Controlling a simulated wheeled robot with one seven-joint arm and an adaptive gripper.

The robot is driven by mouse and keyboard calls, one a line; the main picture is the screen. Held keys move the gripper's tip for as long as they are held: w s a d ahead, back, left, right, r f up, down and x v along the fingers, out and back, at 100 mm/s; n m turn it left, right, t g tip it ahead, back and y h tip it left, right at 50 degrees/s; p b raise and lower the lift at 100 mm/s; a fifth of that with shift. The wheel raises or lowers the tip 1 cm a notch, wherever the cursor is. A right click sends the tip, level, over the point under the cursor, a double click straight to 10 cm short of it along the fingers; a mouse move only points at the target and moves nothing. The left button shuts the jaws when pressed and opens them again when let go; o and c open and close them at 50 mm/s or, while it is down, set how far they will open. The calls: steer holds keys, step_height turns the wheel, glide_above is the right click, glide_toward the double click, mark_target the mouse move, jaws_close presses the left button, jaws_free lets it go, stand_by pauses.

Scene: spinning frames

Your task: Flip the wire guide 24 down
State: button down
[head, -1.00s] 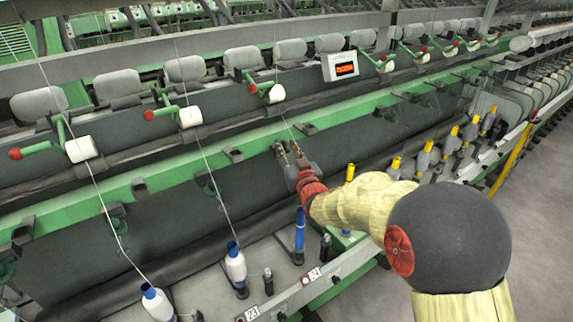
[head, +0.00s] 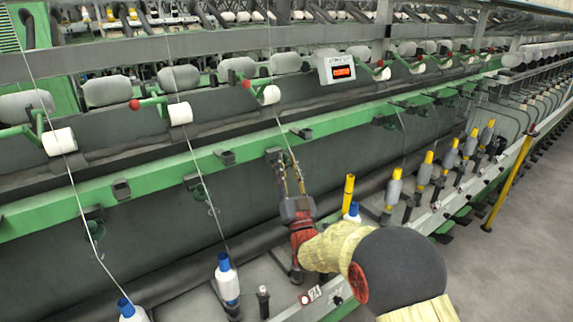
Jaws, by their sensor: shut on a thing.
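Wire guide 24 (head: 274,155) is a dark bracket on the long green rail, in line above the number 24 plate (head: 314,293). My gripper (head: 292,184) is just below it, fingers pointing up. It is shut on a small part of the guide, which the fingers largely hide. A white yarn (head: 286,140) runs down from above past the guide to the fingers. The guide's exact tilt is too small to tell. Similar guides (head: 194,182) sit along the rail to the left.
The green rail (head: 150,190) crosses behind my gripper, with a dark panel below it. Bobbins (head: 227,280) stand below on the left, and a yellow tube (head: 348,189) stands right of my wrist. Several yellow-topped bobbins line the right. Grey floor (head: 500,240) is open at far right.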

steer(key=shift+a+f+m+t, duration=0.2)
steer(key=shift+f+m+t, duration=0.1)
steer(key=shift+f+t, duration=0.2)
steer(key=shift+s+h, duration=0.1)
steer(key=shift+h, duration=0.2)
steer(key=c, duration=1.7)
jaws_free()
steer(key=shift+o, duration=0.2)
steer(key=v, duration=1.2)
steer(key=shift+f, duration=0.15)
